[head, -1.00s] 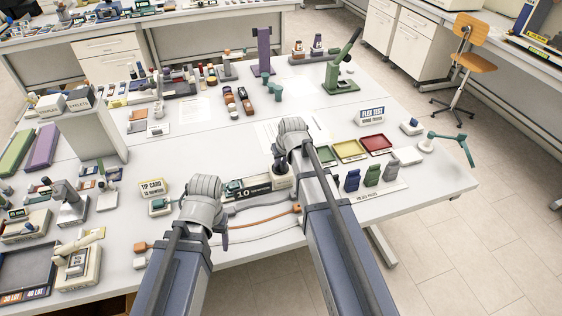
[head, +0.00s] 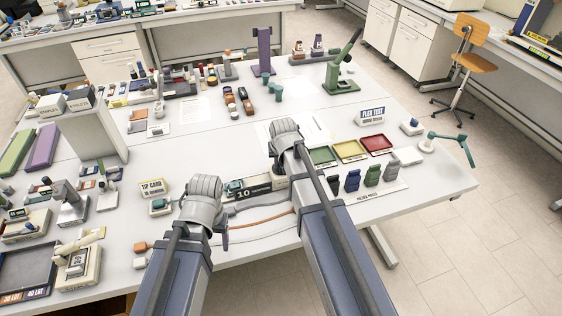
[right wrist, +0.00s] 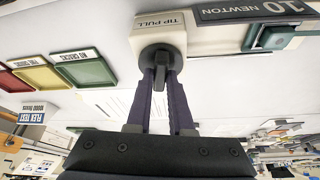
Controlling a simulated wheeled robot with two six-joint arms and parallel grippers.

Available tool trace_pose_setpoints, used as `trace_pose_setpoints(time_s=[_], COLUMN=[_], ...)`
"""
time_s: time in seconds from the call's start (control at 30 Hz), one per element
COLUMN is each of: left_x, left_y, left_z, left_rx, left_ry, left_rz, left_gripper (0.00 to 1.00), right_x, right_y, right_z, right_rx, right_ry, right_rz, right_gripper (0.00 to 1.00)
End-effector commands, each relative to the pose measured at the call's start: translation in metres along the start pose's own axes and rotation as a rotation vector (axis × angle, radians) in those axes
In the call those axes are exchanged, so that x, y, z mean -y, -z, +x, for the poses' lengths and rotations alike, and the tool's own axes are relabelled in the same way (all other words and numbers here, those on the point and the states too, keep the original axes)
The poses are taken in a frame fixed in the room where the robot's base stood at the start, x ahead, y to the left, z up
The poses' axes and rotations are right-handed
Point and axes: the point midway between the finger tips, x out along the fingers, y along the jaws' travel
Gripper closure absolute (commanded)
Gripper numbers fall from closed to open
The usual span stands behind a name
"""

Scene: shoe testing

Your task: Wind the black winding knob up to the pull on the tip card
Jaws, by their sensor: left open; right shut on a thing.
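The tip card (head: 152,187) is a small upright sign left of my left wrist; its lower line is too small to read. The pale tip-pull unit (right wrist: 163,37) stands beside a dark readout marked 10 NEWTON (right wrist: 262,9), which also shows in the head view (head: 243,193). The black winding knob (right wrist: 161,75) is on its face. My right gripper (right wrist: 164,90) is shut on the knob, one purple finger on each side; in the head view my arm hides it. My left gripper (head: 224,238) is open and mostly hidden behind its wrist, with one dark finger showing low over the table.
Green (head: 321,156), yellow (head: 351,150) and red trays (head: 376,144) lie right of my right arm. Several small coloured pieces stand on a white card (head: 370,190) in front of them. An orange-ended cable (head: 262,222) runs between my arms.

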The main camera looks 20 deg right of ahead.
Motion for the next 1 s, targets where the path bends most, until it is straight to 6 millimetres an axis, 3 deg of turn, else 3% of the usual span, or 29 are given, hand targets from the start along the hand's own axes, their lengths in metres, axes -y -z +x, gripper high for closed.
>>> trace_pose_setpoints(time_s=[0.27, 0.3, 0.53, 1.0], left_x=[0.0, 0.0, 0.0, 0.0009], left_y=[0.0, 0.0, 0.0, -0.0005], left_z=[0.0001, 0.0001, 0.0001, -0.0091], left_rx=[0.0, 0.0, 0.0, 0.0], left_ry=[0.0, 0.0, 0.0, 0.0], left_rz=[0.0, 0.0, 0.0, 0.0], left_gripper=[0.32, 0.32, 0.32, 0.32], right_x=[-0.0001, -0.0001, -0.0001, -0.0001], right_y=[-0.0002, -0.0003, -0.0002, 0.0005], right_z=[0.0, 0.0, 0.0, -0.0097], right_rx=[0.0, 0.0, 0.0, 0.0], right_ry=[-0.001, -0.001, -0.001, -0.001], right_rz=[0.004, 0.004, 0.003, 0.003], right_gripper=[1.0, 0.77, 0.51, 0.5])
